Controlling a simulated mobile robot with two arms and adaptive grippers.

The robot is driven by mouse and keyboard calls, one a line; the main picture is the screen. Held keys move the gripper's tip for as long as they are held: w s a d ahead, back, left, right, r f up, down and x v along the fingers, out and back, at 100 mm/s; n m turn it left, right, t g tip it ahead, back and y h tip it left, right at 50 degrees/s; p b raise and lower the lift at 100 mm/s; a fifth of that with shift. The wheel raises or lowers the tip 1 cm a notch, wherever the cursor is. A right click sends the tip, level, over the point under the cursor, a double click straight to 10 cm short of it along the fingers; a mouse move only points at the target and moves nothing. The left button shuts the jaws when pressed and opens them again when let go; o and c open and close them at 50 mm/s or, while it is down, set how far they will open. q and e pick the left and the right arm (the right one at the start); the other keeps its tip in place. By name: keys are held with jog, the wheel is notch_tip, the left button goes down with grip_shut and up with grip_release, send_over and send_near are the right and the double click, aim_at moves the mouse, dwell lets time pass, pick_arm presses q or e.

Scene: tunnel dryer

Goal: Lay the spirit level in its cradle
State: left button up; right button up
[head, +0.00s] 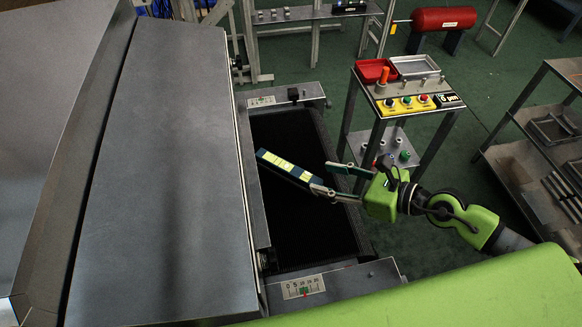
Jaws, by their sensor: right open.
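The spirit level (285,168) is a dark blue bar with yellow-green panels. It lies at a slant over the black belt of the dryer (300,235). I cannot tell whether it rests on the belt or is just above it. My right gripper (321,177) comes in from the right with its two fingers apart. The lower finger overlaps the near right end of the level, and the upper finger is clear of it. I cannot make out the cradle for certain. My left gripper is not in view.
A large grey metal hood (160,170) fills the left. A control stand (410,100) with buttons, a red tray (374,70) and a grey tray (415,66) stands behind the right gripper. A shelf rack (520,150) is at the right. A red cylinder (444,18) is at the back.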

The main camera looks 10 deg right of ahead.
aim_at(288, 167)
jog(key=x, duration=0.2)
jog(key=shift+w+a+r+p, duration=0.1)
jog(key=shift+w+a+p, duration=0.2)
jog(key=shift+p, duration=0.05)
jog(key=shift+x, duration=0.85)
jog(key=x, duration=0.3)
jog(key=shift+w+a+f+p, duration=0.2)
jog(key=shift+p, duration=0.1)
jog(key=shift+w+a+f, duration=0.1)
jog(key=shift+w+a, duration=0.1)
jog(key=shift+w, duration=0.1)
jog(key=x, duration=0.3)
jog(key=shift+w+f, duration=0.15)
jog(key=shift+w, duration=0.2)
jog(key=shift+w+a+f, duration=0.2)
jog(key=shift+a, duration=0.05)
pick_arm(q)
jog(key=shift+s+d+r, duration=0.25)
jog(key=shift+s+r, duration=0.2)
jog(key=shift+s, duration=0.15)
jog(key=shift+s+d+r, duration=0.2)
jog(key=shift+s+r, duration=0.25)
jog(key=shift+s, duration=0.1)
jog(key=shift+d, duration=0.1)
pick_arm(e)
jog(key=shift+c, duration=0.4)
